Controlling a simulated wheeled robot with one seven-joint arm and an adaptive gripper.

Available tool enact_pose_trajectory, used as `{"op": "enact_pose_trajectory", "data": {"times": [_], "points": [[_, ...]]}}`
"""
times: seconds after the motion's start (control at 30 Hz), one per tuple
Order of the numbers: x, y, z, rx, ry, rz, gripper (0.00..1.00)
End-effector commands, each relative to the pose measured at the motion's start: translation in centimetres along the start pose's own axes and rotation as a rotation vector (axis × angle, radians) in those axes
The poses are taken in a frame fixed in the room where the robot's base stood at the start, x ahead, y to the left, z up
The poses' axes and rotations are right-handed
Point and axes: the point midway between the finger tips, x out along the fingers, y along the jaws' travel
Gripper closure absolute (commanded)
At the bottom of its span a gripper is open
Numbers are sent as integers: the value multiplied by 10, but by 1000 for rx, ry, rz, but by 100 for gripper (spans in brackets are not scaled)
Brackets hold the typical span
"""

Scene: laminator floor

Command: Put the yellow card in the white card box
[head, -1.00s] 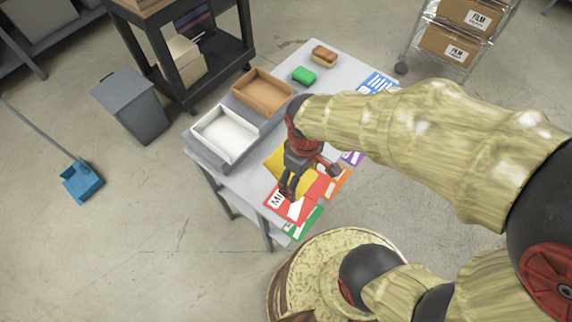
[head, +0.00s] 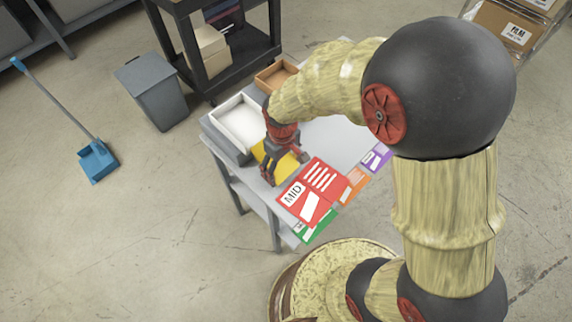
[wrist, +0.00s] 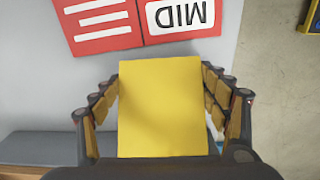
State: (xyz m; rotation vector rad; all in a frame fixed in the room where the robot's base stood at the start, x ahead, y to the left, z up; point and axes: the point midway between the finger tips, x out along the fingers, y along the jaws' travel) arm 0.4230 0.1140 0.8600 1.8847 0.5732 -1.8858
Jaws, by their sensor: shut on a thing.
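The yellow card (head: 277,163) is in my gripper (head: 283,174), which is shut on it. In the wrist view the yellow card (wrist: 163,110) lies between the two fingers (wrist: 163,112) and fills the gap between them. The white card box (head: 238,121) is an open tray at the left end of the table, just left of and behind my gripper. Its inside looks empty where it shows. Whether the card is clear of the tabletop is hard to tell.
A red card marked MID (head: 313,190) lies in front, with green (head: 315,228), orange (head: 354,186) and purple (head: 376,157) cards near it. A brown box (head: 274,77) stands behind the white one. My arm hides the table's far part.

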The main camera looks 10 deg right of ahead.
Motion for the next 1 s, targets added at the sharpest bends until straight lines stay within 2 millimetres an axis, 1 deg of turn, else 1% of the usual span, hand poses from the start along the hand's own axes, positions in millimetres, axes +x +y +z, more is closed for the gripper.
{"op": "enact_pose_trajectory", "data": {"times": [0.33,0.67,0.7,1.0], "points": [[2,0,0,0,0,0,51],[11,0,0,0,-1,0,51],[11,0,0,0,-1,0,24],[10,0,0,0,0,0,7]]}}
